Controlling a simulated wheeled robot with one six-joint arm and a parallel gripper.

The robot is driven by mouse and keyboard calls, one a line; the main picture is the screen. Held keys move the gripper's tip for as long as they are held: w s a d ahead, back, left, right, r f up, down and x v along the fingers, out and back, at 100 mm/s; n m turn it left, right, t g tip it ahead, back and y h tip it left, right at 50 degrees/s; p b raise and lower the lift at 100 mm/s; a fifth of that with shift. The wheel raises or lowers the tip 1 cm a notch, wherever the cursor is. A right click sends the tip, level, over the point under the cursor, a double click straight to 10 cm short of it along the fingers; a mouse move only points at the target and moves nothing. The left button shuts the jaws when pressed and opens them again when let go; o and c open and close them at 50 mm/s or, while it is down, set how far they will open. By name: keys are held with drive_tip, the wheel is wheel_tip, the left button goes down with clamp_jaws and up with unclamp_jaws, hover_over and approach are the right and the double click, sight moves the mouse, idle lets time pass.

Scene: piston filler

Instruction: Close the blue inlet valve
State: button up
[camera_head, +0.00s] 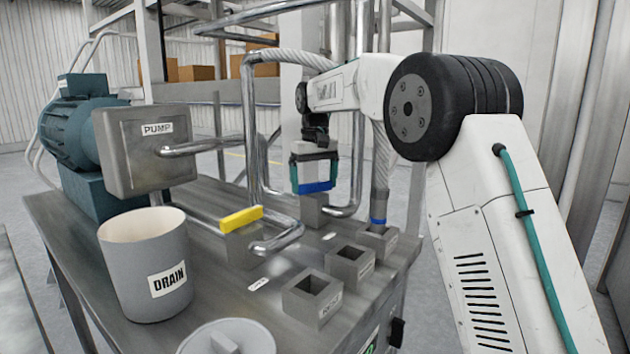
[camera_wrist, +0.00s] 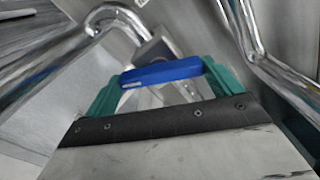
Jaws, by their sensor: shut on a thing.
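The blue inlet valve handle (camera_head: 316,187) sits above a grey valve block (camera_head: 313,210) at the back of the steel table. My gripper (camera_head: 314,176) points down over it, with its green fingers on either side of the blue handle. In the wrist view the blue handle (camera_wrist: 162,72) spans between the two green fingertips, and my gripper (camera_wrist: 160,78) is shut on it. The lower part of the valve is partly hidden in the wrist view by the handle and fingers.
A yellow valve handle (camera_head: 241,219) stands left of the blue one. A grey DRAIN bucket (camera_head: 146,270), a PUMP box (camera_head: 146,150), square sockets (camera_head: 312,298) and a lid (camera_head: 228,338) are on the table. Steel pipes (camera_head: 250,130) rise close behind my gripper.

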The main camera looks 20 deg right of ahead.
sight(315, 183)
drive_tip(key=n, duration=0.5)
drive_tip(key=shift+r, duration=0.15)
idle(0.4)
drive_tip(key=o, duration=0.7)
wheel_tip(315, 183, up, 8)
drive_tip(key=shift+w+f, duration=0.1)
drive_tip(key=shift+f, duration=0.05)
